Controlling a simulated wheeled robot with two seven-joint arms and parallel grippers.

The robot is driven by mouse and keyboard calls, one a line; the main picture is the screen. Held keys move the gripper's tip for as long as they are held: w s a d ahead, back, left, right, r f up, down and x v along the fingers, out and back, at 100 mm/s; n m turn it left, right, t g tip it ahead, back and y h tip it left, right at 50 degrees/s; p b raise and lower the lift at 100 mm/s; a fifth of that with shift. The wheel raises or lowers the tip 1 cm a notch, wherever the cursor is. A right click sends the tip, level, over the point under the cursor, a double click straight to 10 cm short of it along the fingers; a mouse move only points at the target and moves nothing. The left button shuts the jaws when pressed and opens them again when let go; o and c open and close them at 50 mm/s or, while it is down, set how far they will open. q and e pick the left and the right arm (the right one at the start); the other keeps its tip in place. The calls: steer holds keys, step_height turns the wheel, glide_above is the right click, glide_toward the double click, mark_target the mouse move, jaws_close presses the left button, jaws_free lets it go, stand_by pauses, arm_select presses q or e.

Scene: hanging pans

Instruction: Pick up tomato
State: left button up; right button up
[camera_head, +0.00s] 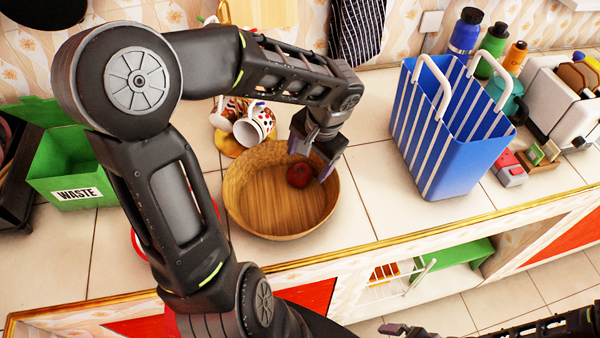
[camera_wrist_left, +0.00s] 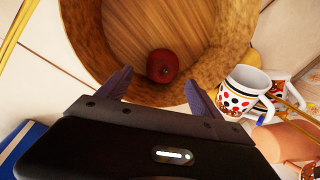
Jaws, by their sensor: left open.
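A red tomato (camera_head: 299,175) lies inside a round wooden bowl (camera_head: 245,205) on the tiled counter, toward the bowl's right side in the head view. In the left wrist view the tomato (camera_wrist_left: 162,66) sits on the bowl's floor, near the wall closest to my gripper. My left gripper (camera_head: 312,160) is over the bowl's right back rim, its fingers pointing down beside the tomato. In the left wrist view its two fingers (camera_wrist_left: 158,88) are spread apart with nothing between them, and the tomato lies beyond their tips. Part of my right arm shows at the head view's bottom right, its gripper unclear.
Spotted mugs (camera_head: 255,124) stand just behind the bowl. A blue striped basket (camera_head: 440,135) stands to the right, with bottles (camera_head: 465,32) and a toaster (camera_head: 565,95) beyond. A green waste bin (camera_head: 70,165) is at left. Bare counter (camera_head: 365,195) lies between bowl and basket.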

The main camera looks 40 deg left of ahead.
mark_target(303, 168)
arm_select(q)
steer(key=x, duration=0.4)
steer(key=shift+s+a+f+p, duration=0.1)
steer(key=shift+a+f+p, duration=0.05)
steer(key=shift+f+p, duration=0.2)
steer(key=shift+r, duration=0.1)
steer(key=shift+c, duration=0.3)
steer(key=c, duration=1.5)
steer(key=shift+o, duration=0.2)
steer(key=shift+r, duration=0.1)
steer(key=v, duration=0.3)
steer(key=a+v, duration=0.1)
steer(key=v, duration=0.2)
steer(key=a+v, duration=0.1)
steer(key=v, duration=0.2)
steer(key=shift+a+r, duration=0.1)
steer(key=shift+r, duration=0.4)
